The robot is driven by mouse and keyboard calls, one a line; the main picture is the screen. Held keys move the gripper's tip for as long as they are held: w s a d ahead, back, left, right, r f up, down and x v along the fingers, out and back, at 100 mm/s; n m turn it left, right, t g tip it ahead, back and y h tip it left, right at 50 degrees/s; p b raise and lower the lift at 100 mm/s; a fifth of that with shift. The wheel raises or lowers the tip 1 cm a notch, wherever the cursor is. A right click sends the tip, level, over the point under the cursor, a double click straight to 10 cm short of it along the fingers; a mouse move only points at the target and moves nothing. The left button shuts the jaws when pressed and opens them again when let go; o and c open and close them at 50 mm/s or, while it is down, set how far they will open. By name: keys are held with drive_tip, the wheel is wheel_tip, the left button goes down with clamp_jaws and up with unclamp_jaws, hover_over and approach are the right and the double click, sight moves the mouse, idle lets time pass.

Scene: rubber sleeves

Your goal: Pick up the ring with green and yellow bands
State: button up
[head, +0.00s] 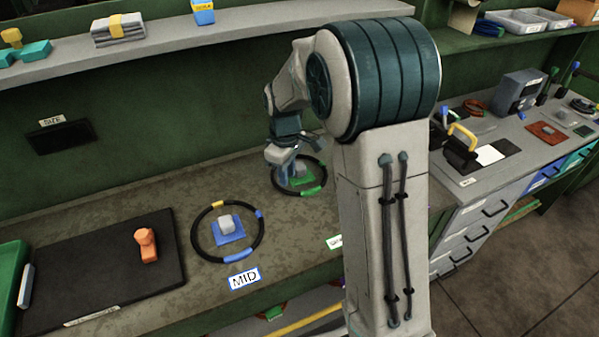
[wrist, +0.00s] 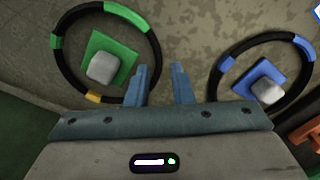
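The ring with green and yellow bands (wrist: 124,15) is black and lies flat at the upper left of the wrist view. Two green bands and one yellow band (wrist: 93,97) show. It surrounds a grey block (wrist: 103,68) on a green pad (wrist: 97,45). In the head view the ring (head: 312,191) lies on the bench, partly hidden by my arm. My gripper (wrist: 163,68) is open, its fingers pointing over the bench. The left finger overlaps the ring's right edge in the wrist view; the right finger is outside it. I cannot tell whether they touch. It also shows in the head view (head: 284,166).
A similar black ring with blue and yellow bands (head: 263,257) lies to the left, around a grey block on a blue pad. A black mat (head: 85,270) holds an orange object (head: 146,245). A shelf (head: 165,33) runs above the bench. A MID label (head: 244,279) lies in front.

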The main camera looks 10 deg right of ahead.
sight(286, 190)
drive_tip(key=shift+w+a+f+p, duration=0.15)
drive_tip(key=shift+f+p, duration=0.35)
drive_tip(key=shift+f, duration=0.9)
drive_tip(key=shift+w+d+f+p, duration=0.15)
drive_tip(key=shift+f+p, duration=0.3)
drive_tip(key=shift+f, duration=0.95)
drive_tip(key=shift+a, duration=0.1)
drive_tip(key=shift+c, duration=0.3)
clamp_jaws()
